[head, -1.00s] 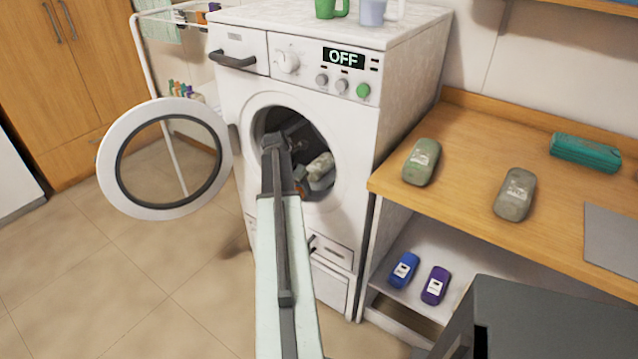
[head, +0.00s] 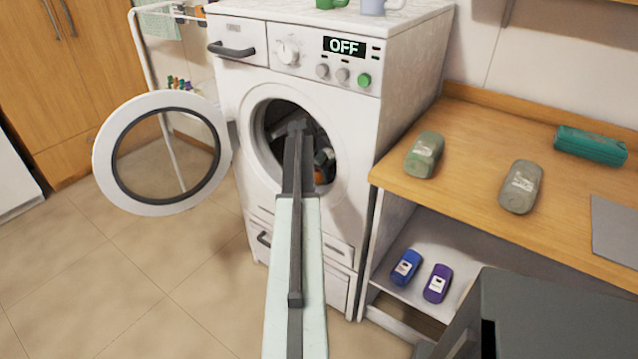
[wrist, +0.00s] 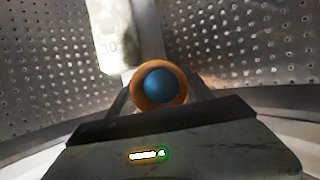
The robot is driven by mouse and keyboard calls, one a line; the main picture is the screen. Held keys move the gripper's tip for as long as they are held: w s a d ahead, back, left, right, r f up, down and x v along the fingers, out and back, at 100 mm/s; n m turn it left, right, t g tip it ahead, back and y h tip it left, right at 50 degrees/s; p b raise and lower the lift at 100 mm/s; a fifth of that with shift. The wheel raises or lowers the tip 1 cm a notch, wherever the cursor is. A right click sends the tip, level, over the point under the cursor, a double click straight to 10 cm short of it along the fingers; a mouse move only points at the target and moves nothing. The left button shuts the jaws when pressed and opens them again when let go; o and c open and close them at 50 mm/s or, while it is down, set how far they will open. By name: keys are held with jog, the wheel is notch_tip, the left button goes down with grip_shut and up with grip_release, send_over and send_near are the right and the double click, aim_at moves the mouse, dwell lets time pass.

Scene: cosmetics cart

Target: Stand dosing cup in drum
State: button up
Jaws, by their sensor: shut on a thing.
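The dosing cup (wrist: 159,87) looks like a round orange rim around a blue middle in the wrist view. I see it mouth-on, between the fingers of my gripper (wrist: 163,95), which is shut on it. In the head view my gripper reaches through the round door opening into the drum (head: 272,118) of the white washing machine, and its fingertips are hidden. A bit of orange (head: 320,175) shows right of the arm, inside the opening. The perforated metal drum wall (wrist: 245,45) fills the back of the wrist view. I cannot tell whether the cup touches the drum.
A pale, column-like thing (wrist: 115,38) with a faint mark stands just beyond the cup. The washer door (head: 97,150) is swung open to the left. A wooden counter (head: 465,160) with bottles is at the right. The machine's display reads OFF.

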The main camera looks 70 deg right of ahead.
aim_at(318, 180)
notch_tip(318, 180, down, 4)
jog(key=b, duration=0.4)
jog(key=shift+f, duration=0.1)
jog(key=shift+d, duration=0.25)
jog(key=shift+f, duration=0.1)
jog(key=o, duration=1.3)
jog(key=shift+c, duration=0.2)
